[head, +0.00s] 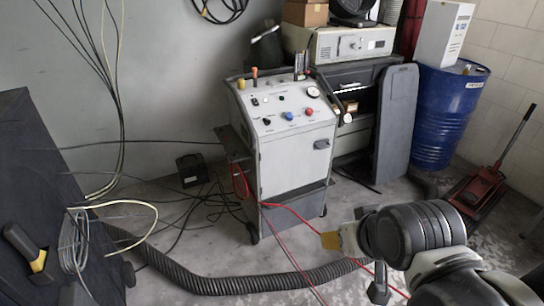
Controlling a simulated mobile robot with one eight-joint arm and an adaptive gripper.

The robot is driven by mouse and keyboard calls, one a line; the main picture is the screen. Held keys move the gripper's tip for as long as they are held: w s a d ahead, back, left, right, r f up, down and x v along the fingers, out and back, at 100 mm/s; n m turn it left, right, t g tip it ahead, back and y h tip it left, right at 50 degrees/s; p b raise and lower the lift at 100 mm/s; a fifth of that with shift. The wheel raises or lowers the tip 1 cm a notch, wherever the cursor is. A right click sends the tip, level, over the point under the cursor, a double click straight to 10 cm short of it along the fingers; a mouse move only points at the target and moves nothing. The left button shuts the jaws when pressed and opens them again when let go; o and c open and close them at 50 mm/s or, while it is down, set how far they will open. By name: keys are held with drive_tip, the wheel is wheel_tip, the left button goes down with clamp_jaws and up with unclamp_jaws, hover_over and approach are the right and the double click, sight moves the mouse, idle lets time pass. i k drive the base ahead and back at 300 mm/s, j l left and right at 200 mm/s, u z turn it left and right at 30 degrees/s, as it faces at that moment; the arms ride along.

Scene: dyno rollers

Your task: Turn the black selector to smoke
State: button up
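A grey wheeled machine (290,165) stands near the middle of the head view with a sloped control panel on top. A black knob (267,121) sits at the left of the panel's lower row, beside a blue knob (288,116) and a red knob (308,111). Smaller dark controls sit above them. The panel labels are too small to read, so I cannot tell which control is the selector or where it points. My gripper (350,262) is at lower right, in front of the machine and well apart from the panel. Its fingers are partly hidden, and I see nothing held.
A thick black corrugated hose (205,284) and red cables (290,210) cross the floor before the machine. A dark cabinet (50,190) stands at left. A blue drum (445,115) and a red floor jack (478,190) are at right. A grey upright panel (396,125) stands right of the machine.

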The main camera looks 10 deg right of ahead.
sight(267, 121)
drive_tip(key=j+z, duration=0.35)
drive_tip(key=j, duration=1)
